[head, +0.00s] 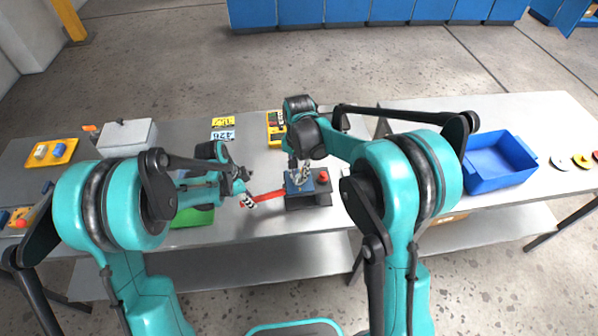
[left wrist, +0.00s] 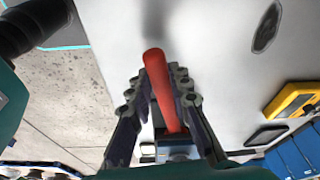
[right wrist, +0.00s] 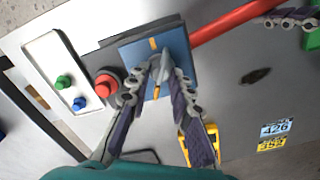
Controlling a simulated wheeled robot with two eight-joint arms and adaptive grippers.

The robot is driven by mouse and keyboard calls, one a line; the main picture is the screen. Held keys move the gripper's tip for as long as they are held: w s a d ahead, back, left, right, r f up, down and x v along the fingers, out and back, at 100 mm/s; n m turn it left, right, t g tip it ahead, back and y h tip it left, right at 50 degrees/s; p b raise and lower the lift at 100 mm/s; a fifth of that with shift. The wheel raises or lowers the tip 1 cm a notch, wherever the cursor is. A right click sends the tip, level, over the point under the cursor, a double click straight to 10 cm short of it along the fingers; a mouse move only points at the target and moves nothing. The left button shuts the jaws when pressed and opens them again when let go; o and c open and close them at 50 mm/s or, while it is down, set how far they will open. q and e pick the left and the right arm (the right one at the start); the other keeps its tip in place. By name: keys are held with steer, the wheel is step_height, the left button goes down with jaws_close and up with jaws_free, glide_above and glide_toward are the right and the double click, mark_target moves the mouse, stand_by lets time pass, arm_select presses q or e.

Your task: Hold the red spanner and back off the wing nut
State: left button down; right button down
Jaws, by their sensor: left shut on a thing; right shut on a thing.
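The red spanner (head: 268,195) lies level beside the blue-topped block (head: 300,185), its far end reaching the block. My left gripper (head: 248,199) is shut on its red handle (left wrist: 160,85), which runs between the fingers in the left wrist view. The spanner (right wrist: 235,20) also shows in the right wrist view, with the left fingers around it. My right gripper (head: 299,170) is above the blue plate (right wrist: 180,50). Its fingertips (right wrist: 160,80) are shut on the grey wing nut (right wrist: 168,70), which they partly hide. Orange marks show on the plate.
A red button (right wrist: 107,84) sits next to the blue plate, beside a white panel (right wrist: 45,60) with green and blue knobs. A yellow device (head: 275,128) and number plates (head: 222,135) lie behind. A blue bin (head: 495,165) stands right, a grey box (head: 127,137) left.

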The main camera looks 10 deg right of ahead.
stand_by(0.4)
steer(key=c, duration=1.3)
jaws_free()
steer(key=shift+f, duration=0.1)
steer(key=shift+c, duration=0.2)
step_height(320, 180, up, 12)
arm_select(q)
steer(key=c, duration=1.4)
jaws_free()
steer(key=shift+c, duration=0.2)
